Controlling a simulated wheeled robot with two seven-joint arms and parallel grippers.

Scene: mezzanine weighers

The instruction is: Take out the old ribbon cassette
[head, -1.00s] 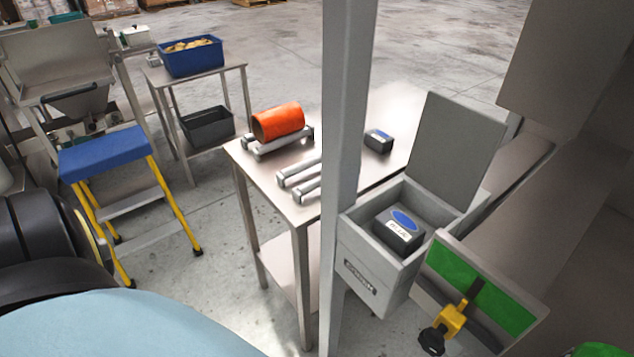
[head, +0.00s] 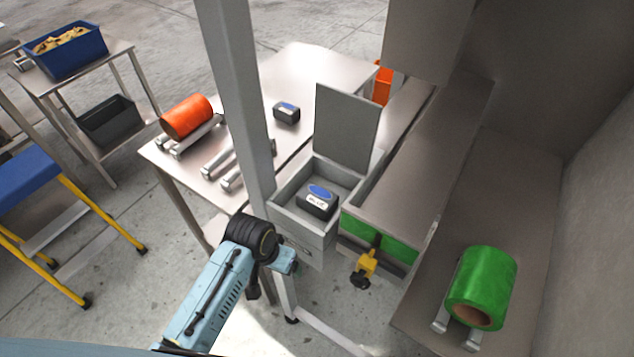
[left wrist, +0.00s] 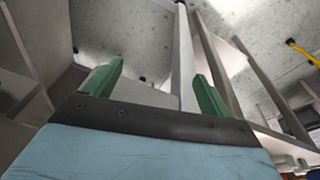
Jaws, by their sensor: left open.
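The old ribbon cassette (head: 318,201), dark with a blue oval and a white label, sits inside the open grey printer box (head: 300,240). The box's lid (head: 347,127) stands upright. My right gripper is not in view.
A grey post (head: 238,90) stands just left of the box. A yellow clamp (head: 365,264) sticks out to its lower right. A green roll (head: 481,287) lies at right. The steel table (head: 310,64) carries an orange roll (head: 186,116) and metal bars.

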